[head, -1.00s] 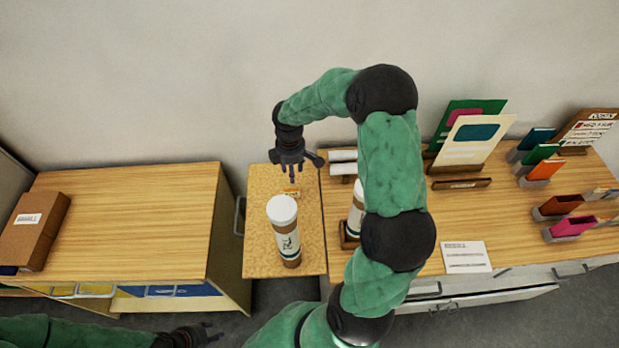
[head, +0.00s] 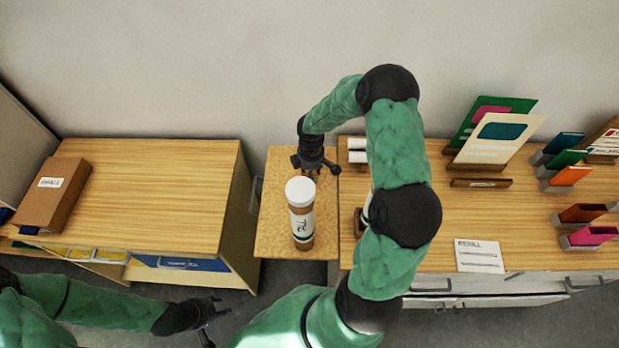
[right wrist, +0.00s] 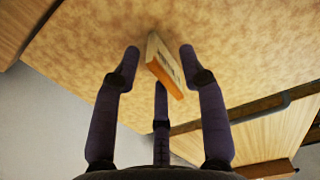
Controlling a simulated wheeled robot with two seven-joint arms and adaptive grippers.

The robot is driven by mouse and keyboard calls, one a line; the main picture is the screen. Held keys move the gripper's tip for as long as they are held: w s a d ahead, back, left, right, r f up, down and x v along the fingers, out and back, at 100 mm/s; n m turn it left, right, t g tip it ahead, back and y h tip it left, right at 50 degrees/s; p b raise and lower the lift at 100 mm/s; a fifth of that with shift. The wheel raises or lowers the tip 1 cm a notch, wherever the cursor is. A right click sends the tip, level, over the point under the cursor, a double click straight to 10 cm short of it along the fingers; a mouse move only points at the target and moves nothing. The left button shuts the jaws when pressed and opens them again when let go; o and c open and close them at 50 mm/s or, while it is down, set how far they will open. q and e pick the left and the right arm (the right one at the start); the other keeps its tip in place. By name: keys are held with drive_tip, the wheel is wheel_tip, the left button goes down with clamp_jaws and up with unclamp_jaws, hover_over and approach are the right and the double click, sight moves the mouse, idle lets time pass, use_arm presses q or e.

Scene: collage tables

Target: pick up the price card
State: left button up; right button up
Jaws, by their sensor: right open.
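The price card (right wrist: 163,62) is a small block with a pale printed face and an orange edge on the speckled narrow tabletop (right wrist: 85,40). In the right wrist view it sits between the spread fingers of my right gripper (right wrist: 159,68), with gaps on both sides. In the head view my right gripper (head: 315,168) is over the back of the narrow table and mostly hides the card. My right gripper is open and empty. My left gripper (head: 212,318) is open and empty, low in front of the tables.
A white-capped tube (head: 302,222) stands on the narrow table just in front of my right gripper. A brown box (head: 62,200) lies on the left cabinet, otherwise clear. The right table holds card stands, colored holders and a paper sheet (head: 480,256).

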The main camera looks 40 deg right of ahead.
drive_tip(key=shift+f, duration=0.15)
drive_tip(key=shift+c, duration=0.2)
clamp_jaws()
